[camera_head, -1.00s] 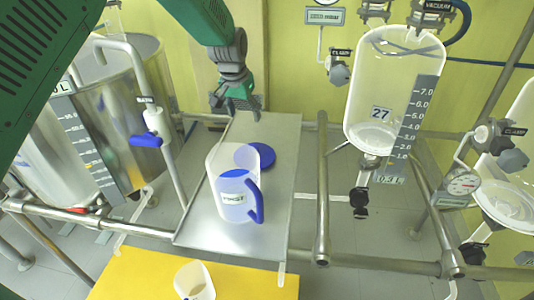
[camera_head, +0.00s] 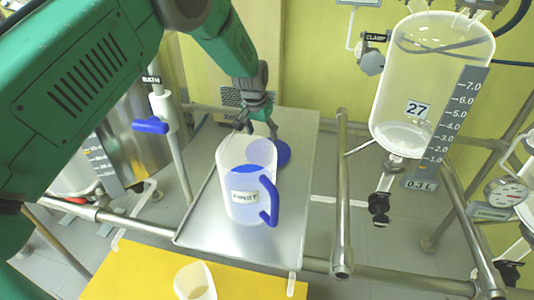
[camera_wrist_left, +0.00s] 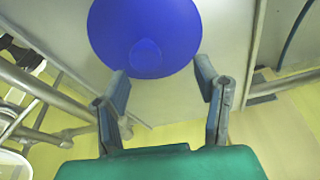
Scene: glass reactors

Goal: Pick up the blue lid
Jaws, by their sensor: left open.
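The blue lid (camera_head: 284,153) lies on the metal tray (camera_head: 205,215), partly hidden behind the jug in the head view. In the left wrist view it is a large round blue disc (camera_wrist_left: 145,30) with a small round knob-like mark near its lower edge. My left gripper (camera_head: 256,128) is open and empty, just behind the jug and next to the lid. In the wrist view its fingertips (camera_wrist_left: 162,76) sit apart at the lid's lower edge, one on each side; I cannot tell whether they touch it. My right gripper is not in view.
A translucent jug (camera_head: 240,200) with a blue handle and a label stands on the tray in front of the lid. A small white cup (camera_head: 195,282) is on the yellow surface (camera_head: 130,275). Glass vessel 27 (camera_head: 425,75) hangs at right. Metal rails (camera_head: 343,190) border the tray.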

